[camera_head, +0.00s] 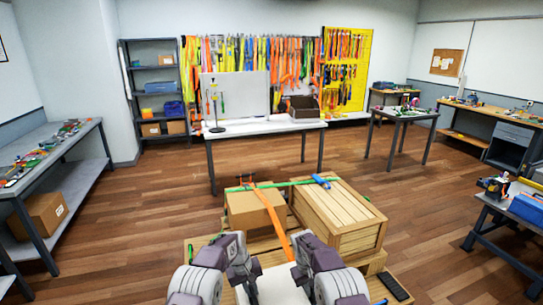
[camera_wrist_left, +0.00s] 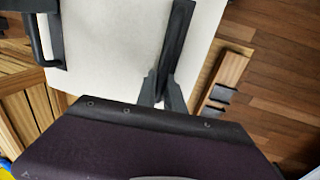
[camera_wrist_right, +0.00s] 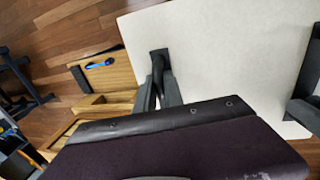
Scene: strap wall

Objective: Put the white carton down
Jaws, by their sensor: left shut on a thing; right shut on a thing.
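The white carton (camera_head: 278,288) shows at the bottom middle of the head view, between my two forearms, above the wooden pallet. Its pale face fills much of the left wrist view (camera_wrist_left: 120,60) and the right wrist view (camera_wrist_right: 225,50). My left gripper (camera_head: 247,279) is shut on the carton's left side. My right gripper (camera_head: 302,274) is shut on its right side.
Ahead stand a brown box (camera_head: 250,208) and a slatted wooden crate (camera_head: 340,215), with an orange strap (camera_head: 272,212) and a green strap (camera_head: 290,184) across them. Wooden pallet boards (camera_head: 376,287) show at the right. A white table (camera_head: 262,128) stands beyond open floor.

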